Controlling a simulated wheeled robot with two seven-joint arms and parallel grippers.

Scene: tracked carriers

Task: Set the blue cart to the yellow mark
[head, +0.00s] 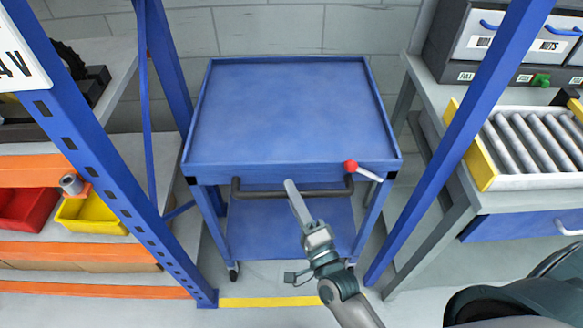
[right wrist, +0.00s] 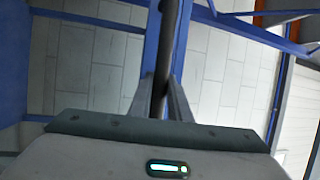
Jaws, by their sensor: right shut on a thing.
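The blue cart (head: 290,115) stands in the middle of the head view, with an empty top tray and a lower shelf. A dark bar handle (head: 255,192) runs along its front, below the tray edge. A red-knobbed lever (head: 351,167) sticks out at its front right corner. My right gripper (head: 291,186) is at the middle of the handle and shut on it; in the right wrist view the dark bar (right wrist: 172,50) passes between the fingers (right wrist: 163,98). The yellow mark (head: 270,302) is a floor strip in front of the cart, apart from its front wheels. My left gripper is out of view.
Blue rack posts (head: 105,165) stand close on the left and right (head: 460,130). A left shelf holds a red bin (head: 25,207) and a yellow bin (head: 90,214). A roller conveyor (head: 535,140) is on the right bench. A block wall (head: 290,28) is behind the cart.

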